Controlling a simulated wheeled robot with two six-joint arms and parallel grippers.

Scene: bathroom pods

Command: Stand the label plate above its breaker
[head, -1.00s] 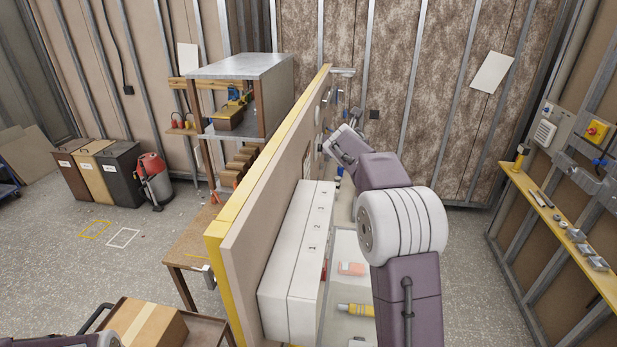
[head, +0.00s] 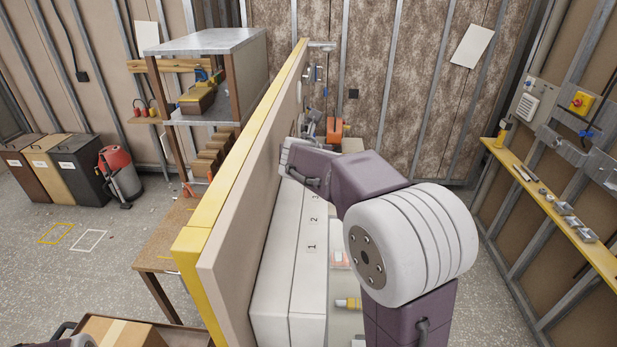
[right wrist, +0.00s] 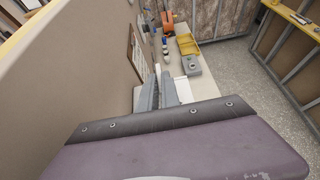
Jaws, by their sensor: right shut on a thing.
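A long white breaker box (head: 272,285) is mounted on the beige board, with the numbers 1, 2 and 3 along its top. The breakers themselves are not clearly visible. My right gripper (right wrist: 160,92) is close to the board, above the far part of the box. It is shut on a thin white piece (right wrist: 157,71), which looks like the label plate. Its fingers and the plate are hidden by my arm in the head view. I cannot tell whether the plate touches the box.
The beige board (head: 245,215) rises close on the left of my right arm. Beyond the gripper, a counter holds a yellow tray (right wrist: 187,45), a grey block (right wrist: 191,65) and an orange thing (right wrist: 167,22). A yellow-edged shelf (head: 560,225) stands at the right.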

